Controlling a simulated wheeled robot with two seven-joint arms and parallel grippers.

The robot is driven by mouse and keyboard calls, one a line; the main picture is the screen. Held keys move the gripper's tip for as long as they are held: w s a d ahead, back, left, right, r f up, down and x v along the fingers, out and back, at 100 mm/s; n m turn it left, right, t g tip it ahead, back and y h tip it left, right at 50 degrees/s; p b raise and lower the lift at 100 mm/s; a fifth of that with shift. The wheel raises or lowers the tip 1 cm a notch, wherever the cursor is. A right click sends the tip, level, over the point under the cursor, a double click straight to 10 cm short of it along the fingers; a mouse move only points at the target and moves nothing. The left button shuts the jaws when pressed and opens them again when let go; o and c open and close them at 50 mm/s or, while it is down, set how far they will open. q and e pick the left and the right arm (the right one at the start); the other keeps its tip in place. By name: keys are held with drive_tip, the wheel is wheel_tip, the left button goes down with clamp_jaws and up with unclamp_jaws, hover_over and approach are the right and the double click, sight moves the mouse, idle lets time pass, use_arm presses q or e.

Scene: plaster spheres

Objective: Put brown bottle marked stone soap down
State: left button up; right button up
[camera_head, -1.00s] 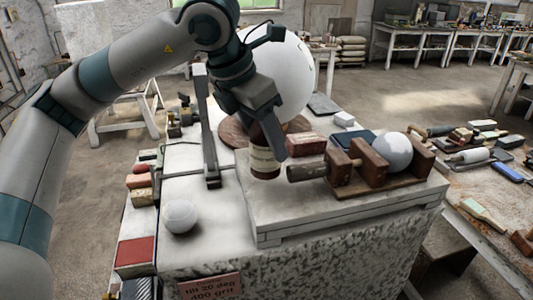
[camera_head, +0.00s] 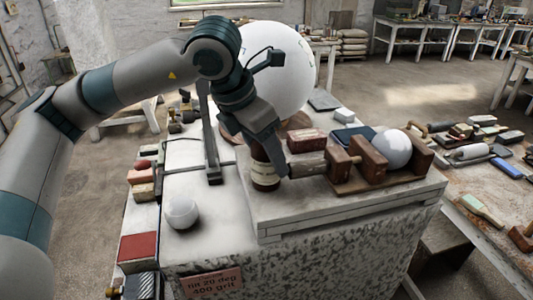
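The brown bottle (camera_head: 265,174) with a pale label stands upright at the back left of the pale stone slab. Its base appears to meet the slab top; a small gap cannot be ruled out. The label text is too small to read. My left gripper (camera_head: 268,150) reaches down from above and is shut on the bottle's upper part, hiding its neck. One finger shows along the bottle's right side. My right gripper is not in view.
A wooden clamp (camera_head: 340,162) with a white ball (camera_head: 392,149) lies just right of the bottle. A large white sphere (camera_head: 280,65) stands behind. A small white ball (camera_head: 182,212) sits at the left. The slab's front (camera_head: 330,205) is clear.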

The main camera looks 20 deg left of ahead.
use_arm(q)
drive_tip(key=shift+r, duration=0.1)
drive_tip(key=shift+r, duration=0.2)
drive_tip(key=b+v, duration=0.3)
drive_tip(key=v, duration=0.8)
drive_tip(key=shift+s+r, duration=0.15)
drive_tip(key=shift+r, duration=0.2)
